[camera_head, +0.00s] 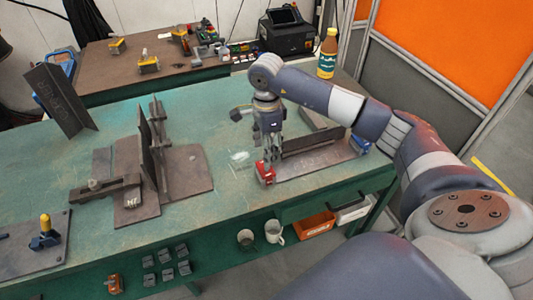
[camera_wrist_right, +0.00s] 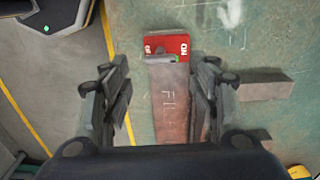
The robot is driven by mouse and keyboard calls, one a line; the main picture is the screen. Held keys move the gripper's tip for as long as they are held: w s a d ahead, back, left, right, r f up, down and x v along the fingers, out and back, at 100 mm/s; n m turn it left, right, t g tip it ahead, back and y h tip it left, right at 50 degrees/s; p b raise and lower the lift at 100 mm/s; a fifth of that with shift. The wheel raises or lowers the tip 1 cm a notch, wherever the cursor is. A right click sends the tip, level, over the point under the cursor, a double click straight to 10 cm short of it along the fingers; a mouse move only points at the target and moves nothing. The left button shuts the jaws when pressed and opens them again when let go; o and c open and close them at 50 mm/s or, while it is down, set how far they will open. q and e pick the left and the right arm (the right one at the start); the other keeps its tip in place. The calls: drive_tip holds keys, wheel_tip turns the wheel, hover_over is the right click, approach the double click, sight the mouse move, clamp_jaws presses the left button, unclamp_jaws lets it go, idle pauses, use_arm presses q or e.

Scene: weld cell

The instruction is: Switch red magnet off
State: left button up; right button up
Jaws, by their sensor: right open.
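The red magnet (camera_head: 266,174) sits at the left end of a flat steel plate (camera_head: 318,160) on the green table. In the right wrist view the red magnet (camera_wrist_right: 168,46) lies ahead of the fingers, with white lettering reading "ON" upside down, a grey lever-like bar and a small green mark. My right gripper (camera_head: 269,155) points down just above the magnet. Whether a finger touches the magnet cannot be told. My left gripper is not in view.
An angle bar (camera_head: 313,138) stands along the plate, with a blue block (camera_head: 359,146) at its right end. Clamped steel plates (camera_head: 190,168) stand to the left.

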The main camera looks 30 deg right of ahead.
wheel_tip(320, 180, down, 3)
drive_tip(key=shift+r, duration=0.1)
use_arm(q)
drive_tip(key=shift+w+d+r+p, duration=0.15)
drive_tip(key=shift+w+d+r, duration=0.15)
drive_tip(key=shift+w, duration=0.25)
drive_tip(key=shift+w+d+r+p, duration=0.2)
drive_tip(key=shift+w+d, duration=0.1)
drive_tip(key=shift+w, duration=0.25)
use_arm(e)
drive_tip(key=shift+f, duration=0.75)
drive_tip(key=c, duration=1.1)
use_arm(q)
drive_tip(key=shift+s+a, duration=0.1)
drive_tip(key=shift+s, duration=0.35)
use_arm(e)
drive_tip(key=shift+o, duration=0.2)
